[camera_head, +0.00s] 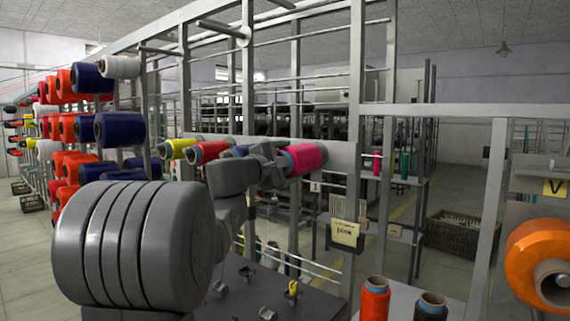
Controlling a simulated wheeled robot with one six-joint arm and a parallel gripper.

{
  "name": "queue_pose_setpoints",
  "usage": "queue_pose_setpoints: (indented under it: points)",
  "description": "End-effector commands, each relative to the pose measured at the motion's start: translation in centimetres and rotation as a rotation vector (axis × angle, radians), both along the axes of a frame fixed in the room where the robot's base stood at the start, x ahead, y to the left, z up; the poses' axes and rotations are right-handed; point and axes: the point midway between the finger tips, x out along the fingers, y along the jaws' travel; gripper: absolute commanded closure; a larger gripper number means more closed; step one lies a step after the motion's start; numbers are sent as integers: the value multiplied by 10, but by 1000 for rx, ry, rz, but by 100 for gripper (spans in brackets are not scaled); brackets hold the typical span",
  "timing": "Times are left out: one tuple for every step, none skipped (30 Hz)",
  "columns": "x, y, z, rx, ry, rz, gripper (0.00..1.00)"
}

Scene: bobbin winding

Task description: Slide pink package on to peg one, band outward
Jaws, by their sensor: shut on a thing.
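The pink package (309,158) is in front of the grey board (342,165), right of my arm. A blue band (288,163) shows at its left end, near my gripper. My gripper (276,165) is shut on this left end and holds the package roughly level. My arm hides part of the board and any peg behind it. I cannot tell whether the package is on a peg. A small tag reading 3 (315,187) is below the package. I cannot make out peg one.
Yellow (180,148) and red (208,152) packages sit along the board to the left. A handwritten card (345,232) hangs at a post. Red (375,298) and dark (431,307) cones stand at the lower right. An orange package (541,262) is at the right edge.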

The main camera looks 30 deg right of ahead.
Motion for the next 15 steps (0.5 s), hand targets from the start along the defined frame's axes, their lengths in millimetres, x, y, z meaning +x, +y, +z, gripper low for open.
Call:
queue_pose_setpoints:
  points:
    - [0,-5,-11,12,10,-8,51]
    - [0,-5,-12,12,11,-7,51]
    - [0,-5,-12,13,12,-8,51]
    - [0,-5,-13,13,13,-8,51]
    - [0,-5,-13,14,13,-9,51]
    - [0,-5,-13,14,13,-8,51]
    - [0,-5,-14,15,14,-8,51]
    - [0,-5,-14,15,14,-8,51]
    - [0,-5,-14,15,15,-8,51]
    - [0,-5,-14,16,15,-8,51]
    - [0,-5,-14,16,15,-8,51]
    - [0,-5,-15,16,15,-8,51]
    - [0,-5,-15,16,15,-8,51]
    - [0,-5,-15,16,15,-8,51]
    - [0,-5,-15,16,15,-8,15]
